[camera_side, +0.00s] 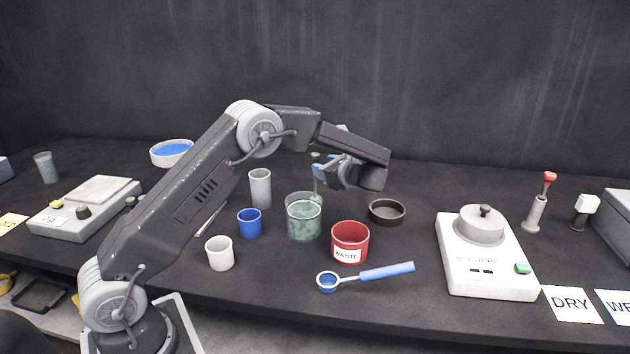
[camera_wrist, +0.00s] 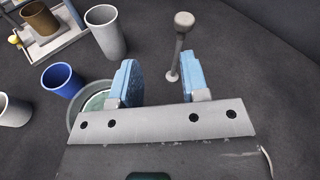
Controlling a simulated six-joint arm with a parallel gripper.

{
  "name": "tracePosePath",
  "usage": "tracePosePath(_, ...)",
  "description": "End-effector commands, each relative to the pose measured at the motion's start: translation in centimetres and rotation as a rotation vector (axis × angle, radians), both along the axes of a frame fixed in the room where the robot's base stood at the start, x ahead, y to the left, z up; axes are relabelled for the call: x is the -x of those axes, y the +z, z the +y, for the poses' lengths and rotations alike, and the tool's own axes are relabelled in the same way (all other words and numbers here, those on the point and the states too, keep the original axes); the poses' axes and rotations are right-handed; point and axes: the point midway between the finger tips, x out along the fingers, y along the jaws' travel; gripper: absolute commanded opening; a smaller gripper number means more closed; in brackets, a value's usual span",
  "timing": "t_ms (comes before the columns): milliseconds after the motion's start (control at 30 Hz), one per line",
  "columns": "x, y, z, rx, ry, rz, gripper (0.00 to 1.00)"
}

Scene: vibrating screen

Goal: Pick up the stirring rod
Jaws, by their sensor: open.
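A thin grey rod with a rounded knob, which I take for the stirring rod (camera_wrist: 178,52), stands slightly tilted in the wrist view. It shows between and beyond the two blue fingers of my gripper (camera_wrist: 158,85). The fingers are open and apart, with nothing held. In the side view my gripper (camera_side: 325,170) is above and behind the glass beaker (camera_side: 304,219), near the rod's knob (camera_side: 315,157). The rod's lower part is partly hidden by the beaker there. The beaker of greenish liquid also shows partly under the left finger in the wrist view (camera_wrist: 77,108).
A grey cylinder (camera_side: 260,188), blue cup (camera_side: 249,223), white cup (camera_side: 219,254) and red waste cup (camera_side: 350,243) stand around the beaker. A dark dish (camera_side: 387,211) is to the right. A blue-handled scoop (camera_side: 386,271) lies in front.

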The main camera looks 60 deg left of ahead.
Motion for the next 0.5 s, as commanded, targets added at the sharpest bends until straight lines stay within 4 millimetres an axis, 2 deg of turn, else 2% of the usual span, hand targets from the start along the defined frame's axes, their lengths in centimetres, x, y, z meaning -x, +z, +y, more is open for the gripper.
tracePosePath(33,-1.0,-1.6,0.6,-0.055,-0.013,0.057,0.42)
tracePosePath(200,-2.9,-3.9,1.7,-0.186,-0.043,0.171,0.42)
tracePosePath(367,-3.4,-4.6,2.2,-0.231,-0.049,0.207,0.42)
tracePosePath(500,-3.4,-4.7,3.5,-0.234,-0.05,0.209,0.42)
